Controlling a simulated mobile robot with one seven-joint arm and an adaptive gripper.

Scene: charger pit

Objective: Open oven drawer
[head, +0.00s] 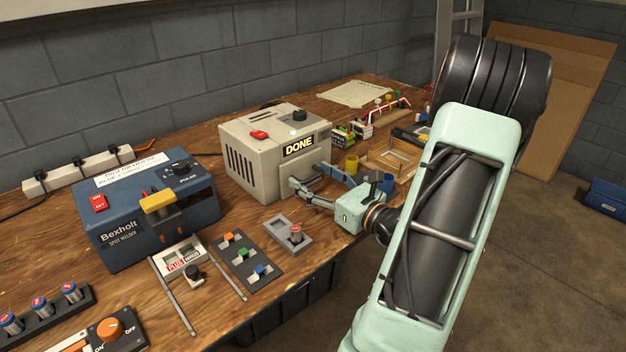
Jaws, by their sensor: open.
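The oven (262,150) is a beige box on the wooden workbench, with side vents, a red switch and a black knob on top. A lit sign (299,146) on its front reads DONE. My gripper (310,177) is in front of the oven's lower front face, with its fingers spread apart and pointing at it. Nothing shows between the fingers. The drawer front and any handle are mostly hidden by the fingers, and I cannot tell whether the fingertips touch the oven.
A blue spot welder (150,208) stands to the left of the oven. A grey panel with a joystick (288,235) and a panel of coloured switches (243,261) lie in front. A yellow cup (351,164) and a wooden tray (393,160) are to the right.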

